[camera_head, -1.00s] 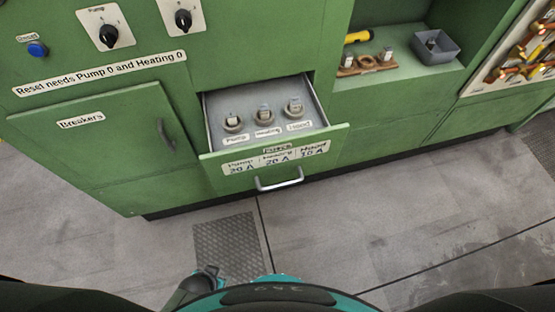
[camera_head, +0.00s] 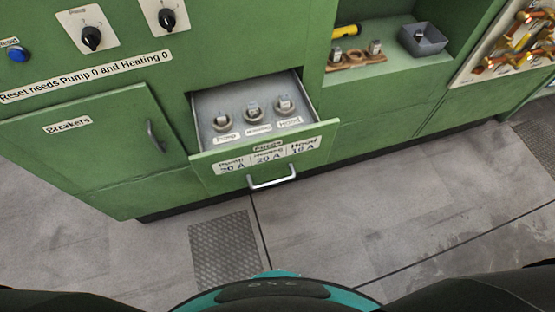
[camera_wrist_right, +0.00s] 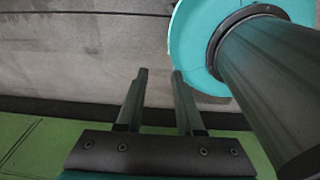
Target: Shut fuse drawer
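The fuse drawer (camera_head: 203,171) is pulled open from the green cabinet, in the middle of the head view. Its front carries a silver handle (camera_head: 272,180) and labels for Pump, Heating and Hood. Three fuses in holders stand inside: the Pump fuse (camera_head: 222,119), the Heating fuse (camera_head: 253,109) and the Hood fuse (camera_head: 285,103). My right gripper (camera_wrist_right: 160,73) shows in the right wrist view with its two fingers apart and nothing between them. It is away from the drawer, over grey floor and green panel. My left gripper is not in view.
The Breakers door (camera_head: 80,140) is left of the drawer and looks closed. An open shelf on the right holds a grey bin (camera_head: 423,40), a yellow cylinder (camera_head: 347,30) and a wooden fuse block (camera_head: 356,58). Knobs and a blue Reset button (camera_head: 17,54) sit above. The floor before the drawer is clear.

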